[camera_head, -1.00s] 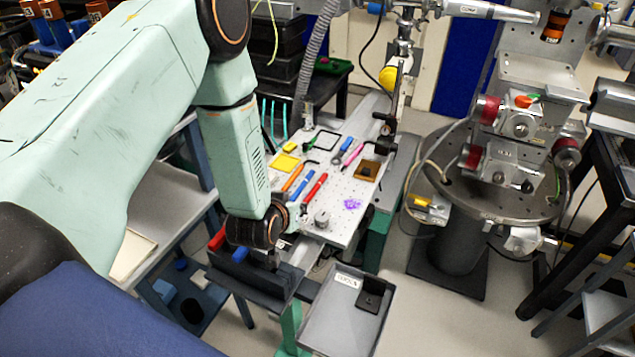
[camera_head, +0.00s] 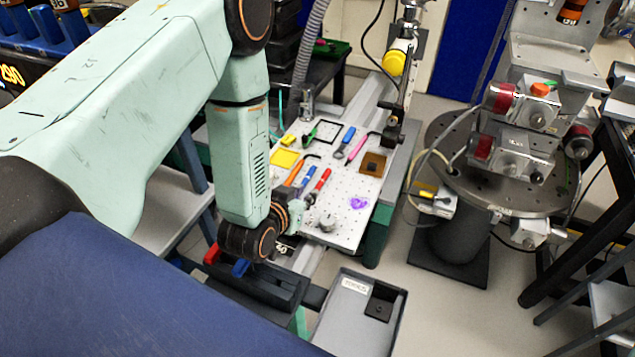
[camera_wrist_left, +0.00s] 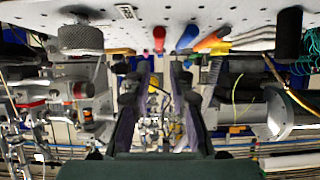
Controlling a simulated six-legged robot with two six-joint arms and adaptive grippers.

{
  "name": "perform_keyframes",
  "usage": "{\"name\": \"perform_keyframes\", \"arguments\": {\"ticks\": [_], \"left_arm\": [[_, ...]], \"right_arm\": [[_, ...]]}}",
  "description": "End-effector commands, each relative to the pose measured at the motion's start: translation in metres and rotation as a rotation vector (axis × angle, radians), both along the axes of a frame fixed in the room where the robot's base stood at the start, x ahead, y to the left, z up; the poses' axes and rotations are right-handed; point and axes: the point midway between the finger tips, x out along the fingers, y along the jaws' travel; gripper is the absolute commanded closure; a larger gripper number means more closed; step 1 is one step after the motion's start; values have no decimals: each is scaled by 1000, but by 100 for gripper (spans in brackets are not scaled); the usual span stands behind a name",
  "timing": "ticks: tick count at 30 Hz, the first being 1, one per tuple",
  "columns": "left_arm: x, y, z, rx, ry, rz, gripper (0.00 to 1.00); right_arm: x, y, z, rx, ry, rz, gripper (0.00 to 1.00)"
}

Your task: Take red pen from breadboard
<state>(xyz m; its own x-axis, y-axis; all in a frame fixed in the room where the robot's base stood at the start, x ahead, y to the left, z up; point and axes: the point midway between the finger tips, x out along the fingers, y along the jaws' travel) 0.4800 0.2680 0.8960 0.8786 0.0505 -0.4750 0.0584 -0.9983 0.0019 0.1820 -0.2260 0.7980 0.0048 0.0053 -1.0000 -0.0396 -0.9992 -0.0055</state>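The red pen (camera_head: 320,180) lies on the white perforated breadboard (camera_head: 338,222), to the right of a blue pen (camera_head: 307,178) and an orange pen (camera_head: 294,173). My left gripper (camera_head: 303,209) is just off the near end of the red pen, partly hidden by its own wrist. In the left wrist view the board is at the top, and the red pen's end (camera_wrist_left: 159,38) shows above the gap between the fingers. The left gripper (camera_wrist_left: 160,75) is open, with nothing between its fingers. My right gripper is out of view.
A round metal knob (camera_head: 327,224) stands on the board near the red pen. Also on it are a purple patch (camera_head: 358,202), a brown square piece (camera_head: 373,164) and a pink pen (camera_head: 357,148). A grey tray (camera_head: 346,325) is in front of the board.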

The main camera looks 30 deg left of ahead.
Motion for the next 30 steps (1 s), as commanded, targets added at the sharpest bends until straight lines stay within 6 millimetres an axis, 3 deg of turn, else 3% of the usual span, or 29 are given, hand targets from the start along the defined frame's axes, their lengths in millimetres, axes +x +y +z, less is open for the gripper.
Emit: {"name": "perform_keyframes", "arguments": {"ticks": [18, 27, 30], "left_arm": [[59, 5, -33, 0, 0, -1, 79], [64, 7, -34, 0, 0, -1, 79], [64, 7, -34, 0, 0, -1, 86]], "right_arm": [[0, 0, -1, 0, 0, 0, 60], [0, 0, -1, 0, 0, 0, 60], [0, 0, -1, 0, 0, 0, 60]]}}
